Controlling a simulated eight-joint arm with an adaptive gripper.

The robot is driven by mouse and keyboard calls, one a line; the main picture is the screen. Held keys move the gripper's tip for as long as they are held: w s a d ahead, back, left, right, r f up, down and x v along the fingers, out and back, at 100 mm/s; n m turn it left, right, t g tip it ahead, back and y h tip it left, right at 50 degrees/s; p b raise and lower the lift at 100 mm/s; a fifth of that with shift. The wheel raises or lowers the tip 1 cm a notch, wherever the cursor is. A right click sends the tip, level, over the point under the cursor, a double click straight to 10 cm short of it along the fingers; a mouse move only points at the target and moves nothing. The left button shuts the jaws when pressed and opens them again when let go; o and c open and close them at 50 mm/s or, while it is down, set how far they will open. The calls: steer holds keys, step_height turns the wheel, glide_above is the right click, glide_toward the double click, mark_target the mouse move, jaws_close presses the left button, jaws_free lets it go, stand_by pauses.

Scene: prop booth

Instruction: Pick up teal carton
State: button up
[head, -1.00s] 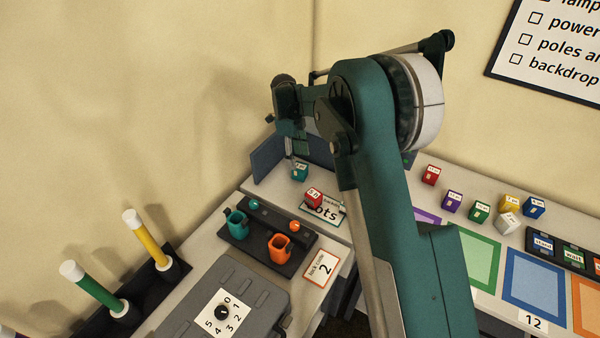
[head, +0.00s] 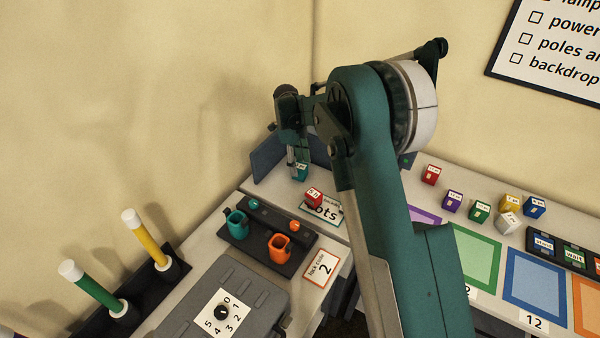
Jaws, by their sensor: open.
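The teal carton (head: 301,173) is a small box with a white label, standing on the left bench near the low dark-blue back panel. My gripper (head: 294,162) points down at it from above, with a finger in front of the carton's left side. The jaws are open. The finger hides part of the carton, and I cannot tell whether it touches it.
A red carton (head: 314,194) stands close in front, by a labelled sign (head: 322,213). Several coloured cartons stand on the right bench. The dark-blue panel (head: 268,153) is close behind.

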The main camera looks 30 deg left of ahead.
mark_target(299, 166)
steer(key=shift+d+f, duration=0.2)
steer(key=shift+f, duration=0.8)
steer(key=shift+d+f, duration=0.15)
steer(key=shift+f, duration=0.8)
steer(key=c, duration=1)
